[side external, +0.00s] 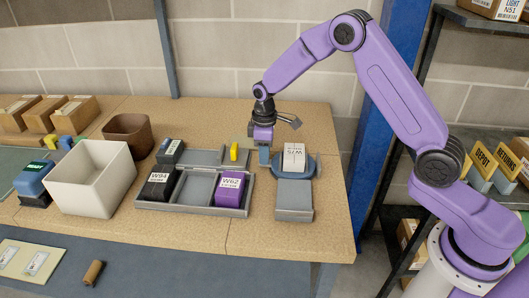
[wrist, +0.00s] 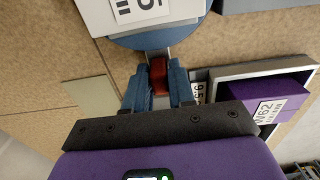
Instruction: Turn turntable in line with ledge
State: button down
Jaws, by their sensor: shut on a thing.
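The turntable is a blue-grey disc (side external: 309,168) with a white box labelled W75 (side external: 293,157) standing on it. The grey ledge (side external: 294,203) runs from the disc toward the table's front. In the wrist view the disc (wrist: 155,40) and white box (wrist: 140,14) are at the top. A red-brown handle (wrist: 158,76) sticks out from the disc's edge. My gripper (side external: 264,158) is at the disc's left side; in the wrist view its blue fingers (wrist: 159,90) are shut on this handle. I cannot tell the turntable's exact angle to the ledge.
Left of the ledge is a grey divided tray (side external: 195,209) with a black W94 box (side external: 158,186), a purple W62 box (side external: 229,190) and other items. A white bin (side external: 95,178) and brown bin (side external: 130,134) stand further left. A blue post (side external: 372,130) rises at the table's right edge.

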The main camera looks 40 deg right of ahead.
jog(key=shift+a+r, duration=0.1)
jog(key=shift+a, duration=0.05)
jog(key=c, duration=1)
grip_release()
jog(key=shift+c, duration=0.2)
notch_tip(320, 180, up, 17)
jog(key=shift+r, duration=0.2)
jog(key=s+a+n, duration=0.1)
jog(key=s+a, duration=0.1)
jog(key=s, duration=0.7)
jog(key=s+a+n, duration=0.1)
jog(key=s+a, duration=0.2)
jog(key=s, duration=0.6)
jog(key=s+d+f, duration=0.2)
jog(key=s+d, duration=0.1)
jog(key=s, duration=0.7)
jog(key=s+d+f+n, duration=0.1)
jog(key=s+d, duration=0.3)
jog(key=s, duration=0.6)
jog(key=shift+f+n, duration=0.3)
jog(key=shift+f, duration=0.15)
